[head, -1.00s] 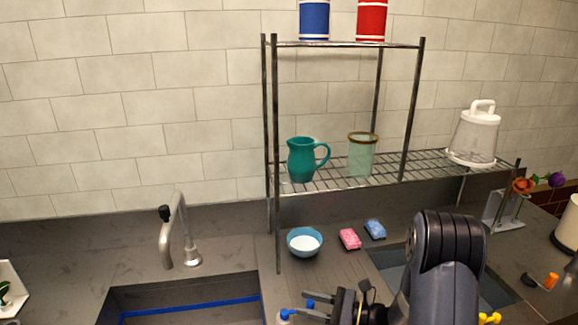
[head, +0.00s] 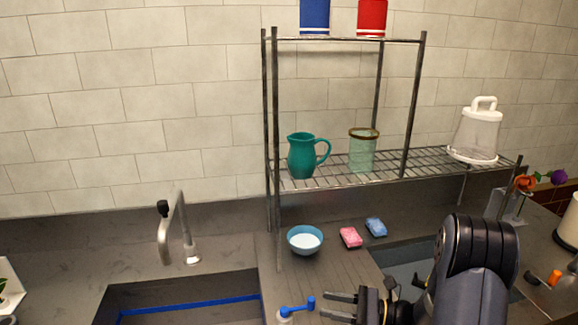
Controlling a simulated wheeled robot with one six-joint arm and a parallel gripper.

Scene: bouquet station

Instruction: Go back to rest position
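My gripper (head: 338,306) is low in the head view, right of centre, with its two fingers pointing left. The fingers are apart and nothing shows between them. My arm's dark links stand to the right of it. A small bottle with a blue nozzle (head: 297,307) stands just left of the fingertips, apart from them. The lower end of the bottle is cut off by the picture edge.
A metal rack holds a teal pitcher (head: 303,156) and a glass jar (head: 362,150). Under it are a blue bowl (head: 305,240), a pink sponge (head: 351,237) and a blue sponge (head: 376,227). A faucet (head: 178,230) rises behind the left sink. Flowers (head: 526,183) stand at right.

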